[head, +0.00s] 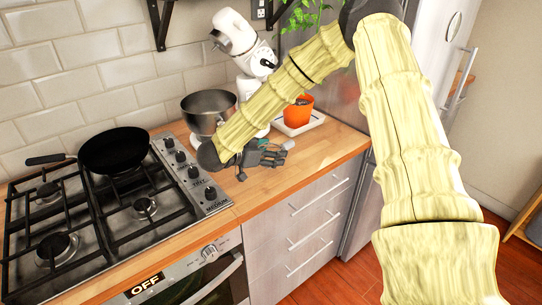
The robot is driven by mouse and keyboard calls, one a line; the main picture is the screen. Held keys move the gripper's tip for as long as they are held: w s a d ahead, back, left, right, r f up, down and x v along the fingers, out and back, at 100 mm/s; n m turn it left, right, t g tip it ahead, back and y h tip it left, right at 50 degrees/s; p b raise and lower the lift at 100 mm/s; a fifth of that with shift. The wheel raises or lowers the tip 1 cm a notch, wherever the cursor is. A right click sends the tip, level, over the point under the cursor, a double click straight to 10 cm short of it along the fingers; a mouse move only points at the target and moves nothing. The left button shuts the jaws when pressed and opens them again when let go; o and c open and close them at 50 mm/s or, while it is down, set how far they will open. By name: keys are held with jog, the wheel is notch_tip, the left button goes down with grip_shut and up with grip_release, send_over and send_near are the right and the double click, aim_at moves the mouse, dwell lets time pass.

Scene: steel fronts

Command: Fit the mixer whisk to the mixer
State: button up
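The white mixer (237,34) stands at the back of the wooden counter with its head tilted up. Its steel bowl (208,108) sits below the raised head. My arm reaches across in front of the mixer and hides part of its stand. My gripper (284,151) is low over the counter, right of the hob and in front of the mixer, pointing right. Its dark fingers are small in the view, and I cannot tell whether they are open or hold something. I cannot make out the mixer whisk; it may be hidden by my arm or gripper.
An orange pot (299,111) stands on a white tray (303,124) behind my gripper. A gas hob (145,207) with a black pan (114,150) fills the left. A steel fridge (337,85) stands at the right. The counter's front right (330,150) is clear.

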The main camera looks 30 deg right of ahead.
jog(key=shift+r, duration=0.8)
jog(key=s+r+b, duration=0.2)
jog(key=s+b, duration=0.1)
jog(key=s, duration=1.3)
jog(key=shift+a, duration=0.25)
jog(key=shift+r, duration=0.1)
dwell(0.4)
